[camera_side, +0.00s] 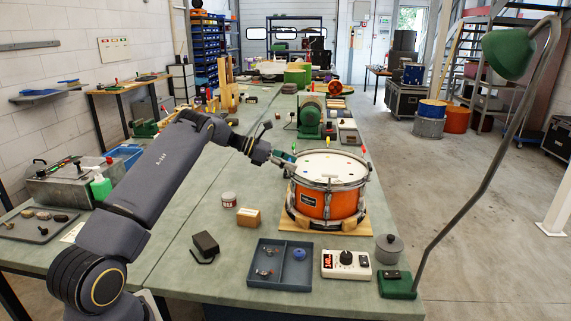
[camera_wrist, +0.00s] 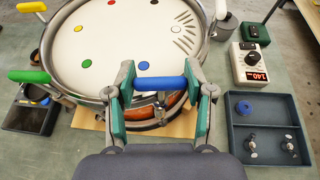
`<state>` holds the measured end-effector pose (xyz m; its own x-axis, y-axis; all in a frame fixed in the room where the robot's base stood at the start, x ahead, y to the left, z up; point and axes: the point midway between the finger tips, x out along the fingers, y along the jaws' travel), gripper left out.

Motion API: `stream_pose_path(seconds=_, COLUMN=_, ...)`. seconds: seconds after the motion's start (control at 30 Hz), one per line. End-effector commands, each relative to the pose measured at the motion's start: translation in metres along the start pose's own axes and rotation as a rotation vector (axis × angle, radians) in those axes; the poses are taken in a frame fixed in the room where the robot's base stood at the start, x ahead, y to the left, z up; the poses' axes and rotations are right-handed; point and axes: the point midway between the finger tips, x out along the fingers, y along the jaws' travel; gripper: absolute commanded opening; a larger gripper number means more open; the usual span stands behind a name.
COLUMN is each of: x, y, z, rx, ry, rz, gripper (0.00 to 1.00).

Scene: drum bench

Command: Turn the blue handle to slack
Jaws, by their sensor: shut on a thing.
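The blue handle (camera_wrist: 160,83) shows in the wrist view at the near rim of the drum. It lies level across the picture between the two green-padded fingers of my gripper (camera_wrist: 158,90), which is shut on it. In the side view my gripper (camera_side: 285,158) reaches the left edge of the drum's top, and the blue handle is too small there to make out clearly. The orange drum (camera_side: 327,204) stands upright with a white head and a metal hoop. Other handles stand on its rim: green (camera_wrist: 30,76), yellow (camera_wrist: 32,7) and one red.
A grey tray (camera_side: 280,286) with small metal parts and a blue knob stands in front of the drum. A white box with a dial and red display (camera_side: 346,264) is beside it. A green lamp (camera_side: 507,54) arches over the right.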

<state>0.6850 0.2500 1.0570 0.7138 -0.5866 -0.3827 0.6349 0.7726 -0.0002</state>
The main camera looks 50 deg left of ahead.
Motion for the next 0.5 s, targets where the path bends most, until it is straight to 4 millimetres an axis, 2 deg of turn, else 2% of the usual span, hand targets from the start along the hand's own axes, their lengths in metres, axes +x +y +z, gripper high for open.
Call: stream_pose_path(seconds=0.5, x=0.0005, y=-0.002, z=0.0008, rx=-0.174, ry=0.001, rz=0.413, gripper=0.18)
